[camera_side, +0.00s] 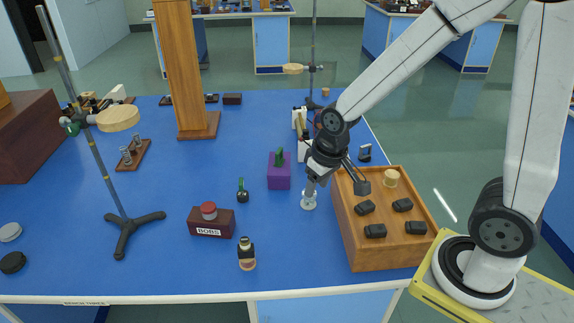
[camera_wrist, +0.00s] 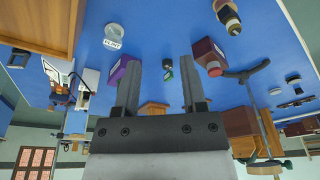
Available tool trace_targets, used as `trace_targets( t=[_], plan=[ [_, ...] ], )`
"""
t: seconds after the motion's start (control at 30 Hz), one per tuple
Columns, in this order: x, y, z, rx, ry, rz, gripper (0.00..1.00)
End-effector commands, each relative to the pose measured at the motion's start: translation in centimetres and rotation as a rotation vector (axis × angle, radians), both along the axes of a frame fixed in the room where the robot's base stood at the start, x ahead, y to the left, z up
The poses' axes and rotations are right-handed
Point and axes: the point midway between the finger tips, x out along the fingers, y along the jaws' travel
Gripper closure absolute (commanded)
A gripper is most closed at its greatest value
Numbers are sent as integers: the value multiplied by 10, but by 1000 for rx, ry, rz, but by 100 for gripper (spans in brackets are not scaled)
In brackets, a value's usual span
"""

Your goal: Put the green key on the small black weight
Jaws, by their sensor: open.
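A green upright piece, which looks like the green key (camera_side: 279,154), stands on a purple block (camera_side: 279,172) at the middle of the blue bench. Left of it is a small round black weight (camera_side: 242,196) with a green top; I cannot tell whether that top is a separate part. My gripper (camera_side: 312,178) is in the air right of the purple block, apart from it. In the wrist view my gripper (camera_wrist: 160,68) is open and empty, its two fingers apart. The black weight (camera_wrist: 167,70) shows beyond and between them, and the purple block (camera_wrist: 118,72) is partly behind one finger.
A wooden tray (camera_side: 345,235) with several black pieces stands at the right. A white piece labelled FLINT (camera_wrist: 113,42) is near my gripper. A tripod stand (camera_side: 122,222) is left. Bench between is clear.

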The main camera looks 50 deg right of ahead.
Motion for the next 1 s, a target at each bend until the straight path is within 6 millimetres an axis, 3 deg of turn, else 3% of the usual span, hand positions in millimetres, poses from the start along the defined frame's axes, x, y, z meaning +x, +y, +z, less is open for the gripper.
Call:
trace_targets(
  t=[0.1,0.3,1.0],
  plan=[
    [-26,1,-3,-9,-12,42,46],
    [-45,1,-6,-16,-22,77,46],
    [-46,1,-6,-17,-22,79,46]
  ],
)
